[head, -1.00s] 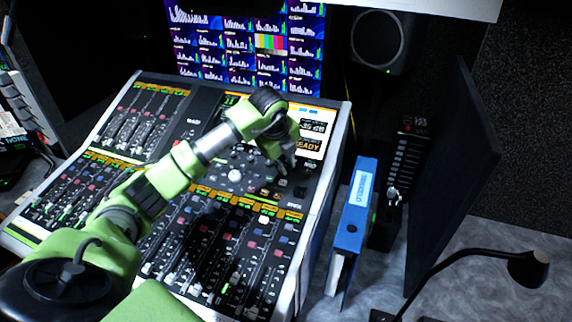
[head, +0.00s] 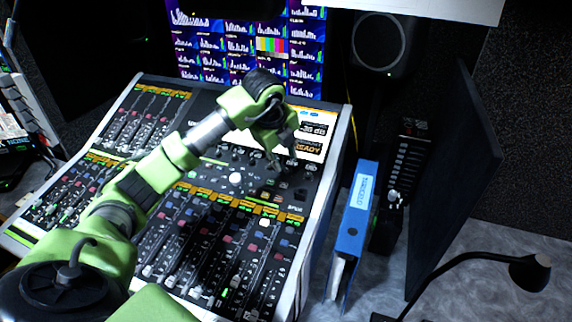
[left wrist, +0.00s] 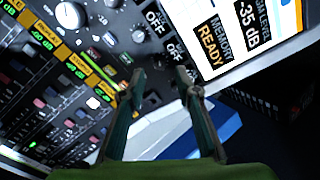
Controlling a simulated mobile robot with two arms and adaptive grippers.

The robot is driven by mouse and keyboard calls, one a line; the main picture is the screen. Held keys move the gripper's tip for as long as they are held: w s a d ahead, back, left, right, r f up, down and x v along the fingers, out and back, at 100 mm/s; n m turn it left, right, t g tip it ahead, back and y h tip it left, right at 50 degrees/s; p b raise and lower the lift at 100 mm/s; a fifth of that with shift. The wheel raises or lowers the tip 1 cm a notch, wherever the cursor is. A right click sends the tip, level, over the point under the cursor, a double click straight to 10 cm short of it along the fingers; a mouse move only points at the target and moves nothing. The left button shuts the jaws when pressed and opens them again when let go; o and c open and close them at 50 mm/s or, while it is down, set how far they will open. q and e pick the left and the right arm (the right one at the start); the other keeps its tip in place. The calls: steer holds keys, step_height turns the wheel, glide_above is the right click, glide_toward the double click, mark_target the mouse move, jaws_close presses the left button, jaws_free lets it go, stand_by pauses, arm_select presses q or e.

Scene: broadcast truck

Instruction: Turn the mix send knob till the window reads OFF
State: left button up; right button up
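My left gripper (head: 281,160) hangs over the upper right part of the mixing console (head: 327,205), with its fingers pointing down at the panel. In the left wrist view its two fingertips (left wrist: 160,73) are apart, with nothing held between them. Ahead of them, two small windows read OFF, an upper window (left wrist: 155,18) and a lower window (left wrist: 173,50). A small dark knob (left wrist: 139,36) sits beside the upper window, clear of the fingers. I cannot read a label that tells which control is the mix send knob. My right gripper is not in view.
A bright screen (left wrist: 208,43) near the fingers shows "-35 dB" and "MEMORY READY". A large pale round control (left wrist: 70,14) and several faders lie left. A blue binder (head: 352,215) stands right of the console, and a gooseneck lamp (head: 527,270) is at lower right.

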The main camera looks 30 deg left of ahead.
arm_select(q)
steer(key=v, duration=0.6)
steer(key=shift+s+r, duration=0.2)
steer(key=shift+r, duration=0.2)
